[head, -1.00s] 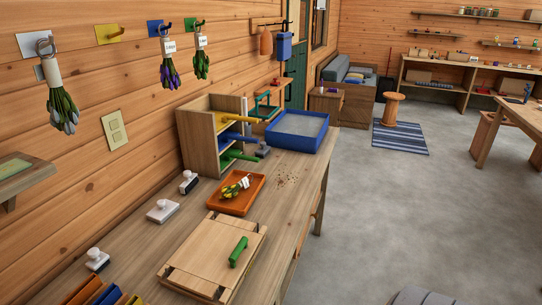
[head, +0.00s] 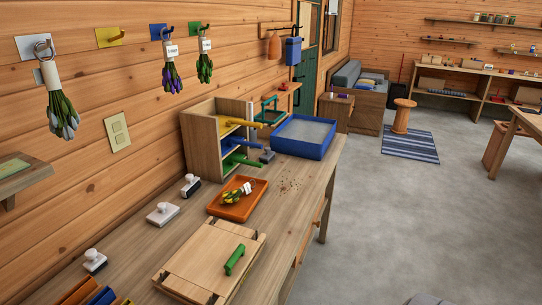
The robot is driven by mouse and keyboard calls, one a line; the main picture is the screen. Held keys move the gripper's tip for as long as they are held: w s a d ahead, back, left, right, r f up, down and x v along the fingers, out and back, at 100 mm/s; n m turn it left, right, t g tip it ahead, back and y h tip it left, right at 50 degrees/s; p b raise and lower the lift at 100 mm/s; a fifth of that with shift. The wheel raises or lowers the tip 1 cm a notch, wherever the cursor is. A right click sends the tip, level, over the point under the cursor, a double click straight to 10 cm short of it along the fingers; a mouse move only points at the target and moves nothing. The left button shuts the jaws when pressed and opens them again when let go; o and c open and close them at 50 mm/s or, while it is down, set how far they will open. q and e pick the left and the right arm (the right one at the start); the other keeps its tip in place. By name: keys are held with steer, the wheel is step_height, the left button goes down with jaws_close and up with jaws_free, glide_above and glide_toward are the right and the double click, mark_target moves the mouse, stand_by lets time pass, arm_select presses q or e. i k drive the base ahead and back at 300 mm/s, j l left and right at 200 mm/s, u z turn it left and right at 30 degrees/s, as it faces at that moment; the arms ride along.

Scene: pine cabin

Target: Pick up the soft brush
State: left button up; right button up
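I cannot pick out a soft brush with certainty in the head view. A tan-orange item (head: 274,46) hangs on the wall rack beside a blue item (head: 293,50); both are too small to identify surely. Dark crumbs (head: 290,186) lie on the wooden workbench (head: 291,211), right of an orange tray (head: 256,203) holding a tied yellow-flowered bundle (head: 237,193). Neither of my grippers is in view.
A shelf box (head: 199,143) with coloured handles and a blue-rimmed tray (head: 299,153) stand at the bench's far end. A wooden press board (head: 206,251) with a green handle lies in front. Herb bundles hang on the left wall. Open floor (head: 390,220) lies right.

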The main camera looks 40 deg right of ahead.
mark_target(266, 158)
steer(key=l+u, duration=0.15)
steer(key=l, duration=0.25)
steer(key=l+u, duration=0.1)
steer(key=l, duration=0.35)
steer(key=k+l+u, duration=0.15)
steer(key=l, duration=0.25)
steer(key=l+u, duration=0.1)
steer(key=l, duration=0.3)
steer(key=k+l+u, duration=0.15)
steer(key=l, duration=0.25)
steer(key=k+l+u, duration=0.1)
steer(key=l, duration=0.3)
steer(key=k+l+u, duration=0.15)
steer(key=l, duration=0.2)
steer(key=k+l+u, duration=0.15)
steer(key=l, duration=0.25)
